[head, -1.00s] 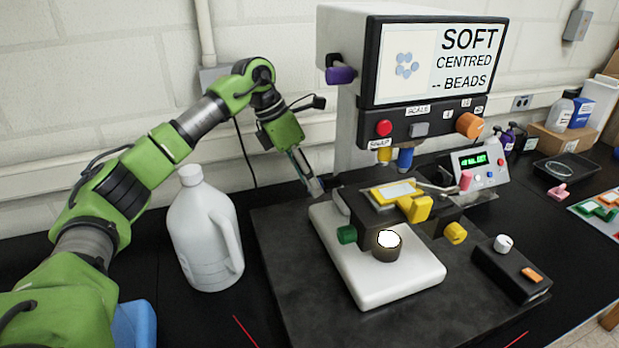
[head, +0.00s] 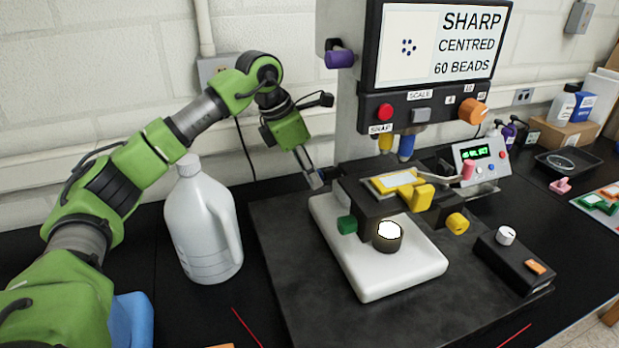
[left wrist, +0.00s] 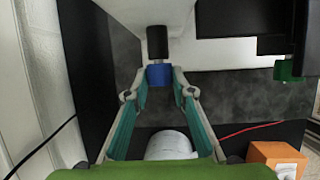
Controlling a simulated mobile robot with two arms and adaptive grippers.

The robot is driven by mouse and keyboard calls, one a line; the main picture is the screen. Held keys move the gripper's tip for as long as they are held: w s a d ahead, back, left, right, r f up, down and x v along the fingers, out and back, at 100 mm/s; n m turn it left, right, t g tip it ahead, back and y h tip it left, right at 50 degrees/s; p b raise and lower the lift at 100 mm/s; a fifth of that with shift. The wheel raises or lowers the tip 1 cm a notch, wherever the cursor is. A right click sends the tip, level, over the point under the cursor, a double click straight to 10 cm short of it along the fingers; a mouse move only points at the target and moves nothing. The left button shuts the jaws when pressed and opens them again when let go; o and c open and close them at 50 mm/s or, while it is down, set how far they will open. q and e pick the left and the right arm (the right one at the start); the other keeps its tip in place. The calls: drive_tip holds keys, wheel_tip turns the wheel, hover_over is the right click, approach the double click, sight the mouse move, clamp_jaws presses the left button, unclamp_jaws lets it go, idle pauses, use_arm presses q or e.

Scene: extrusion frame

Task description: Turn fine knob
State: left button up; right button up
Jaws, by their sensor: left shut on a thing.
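The fine knob, a blue cylinder (left wrist: 160,74), sits at the end of a black shaft or larger knob (left wrist: 159,42) on the microscope's side in the left wrist view. My left gripper (left wrist: 160,84) is shut on the blue knob, one finger on each side. In the head view my left gripper (head: 316,182) reaches behind the left of the stage (head: 377,203), where the knob is hard to make out. The microscope's screen (head: 440,45) reads "SHARP CENTRED 60 BEADS" and shows small dark dots. My right gripper is not in view.
A white jug (head: 203,225) stands left of the microscope's white base (head: 370,278), below my left arm. A black control box (head: 515,262) and a grey device with a green display (head: 481,160) stand to the right. The white wall is close behind my left arm.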

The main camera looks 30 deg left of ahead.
use_arm(q)
drive_tip(key=t+y+b, duration=0.1)
drive_tip(key=b, duration=0.2)
drive_tip(key=shift+s+d+f+m+t+y, duration=0.2)
drive_tip(key=shift+f+m+t+y, duration=0.1)
drive_tip(key=shift+f+t+y, duration=0.1)
drive_tip(key=shift+r+t+y+b, duration=0.3)
drive_tip(key=shift+b, duration=0.2)
drive_tip(key=o, duration=1.1)
drive_tip(key=v, duration=1.2)
